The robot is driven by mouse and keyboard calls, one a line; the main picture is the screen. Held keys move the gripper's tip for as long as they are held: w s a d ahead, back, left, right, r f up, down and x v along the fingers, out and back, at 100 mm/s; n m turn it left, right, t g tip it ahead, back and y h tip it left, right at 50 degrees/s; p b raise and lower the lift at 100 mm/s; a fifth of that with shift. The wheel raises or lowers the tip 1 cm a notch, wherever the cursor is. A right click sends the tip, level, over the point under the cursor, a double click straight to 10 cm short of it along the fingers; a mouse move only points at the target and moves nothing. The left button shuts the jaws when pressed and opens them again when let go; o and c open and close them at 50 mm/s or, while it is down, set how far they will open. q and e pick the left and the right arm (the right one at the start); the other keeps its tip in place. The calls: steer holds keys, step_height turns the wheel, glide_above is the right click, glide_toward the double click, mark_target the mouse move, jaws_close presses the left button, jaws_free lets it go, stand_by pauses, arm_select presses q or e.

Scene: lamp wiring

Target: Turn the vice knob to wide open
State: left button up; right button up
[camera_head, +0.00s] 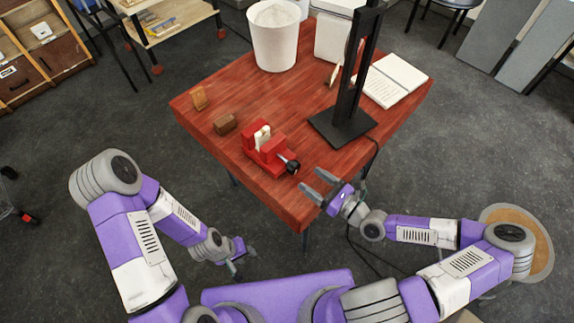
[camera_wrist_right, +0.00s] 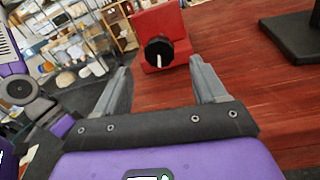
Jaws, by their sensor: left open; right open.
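The red vice (camera_head: 262,148) stands near the front edge of the red wooden table, with a pale piece (camera_head: 262,137) between its jaws. Its black knob (camera_head: 291,166) faces the front right. In the right wrist view the knob (camera_wrist_right: 159,51) shows a white line that is close to upright, and it lies ahead of and between the fingers. My right gripper (camera_head: 314,185) is open and empty at the table's front edge, close to the knob but apart from it. Its fingers also show in the right wrist view (camera_wrist_right: 163,80). My left gripper (camera_head: 242,261) is open and empty, low in front of the table.
A black lamp stand (camera_head: 342,126) rises behind and right of the vice, with a cable running off the table edge.

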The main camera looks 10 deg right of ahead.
mark_target(296, 169)
steer(key=x, duration=0.7)
steer(key=shift+w+a, duration=0.15)
steer(key=shift+a, duration=0.05)
steer(key=c, duration=1)
steer(key=shift+c, duration=0.2)
steer(key=shift+n, duration=0.4)
steer(key=n, duration=0.2)
steer(key=shift+n+b, duration=0.3)
steer(key=shift+n, duration=1.6)
steer(key=shift+r, duration=0.1)
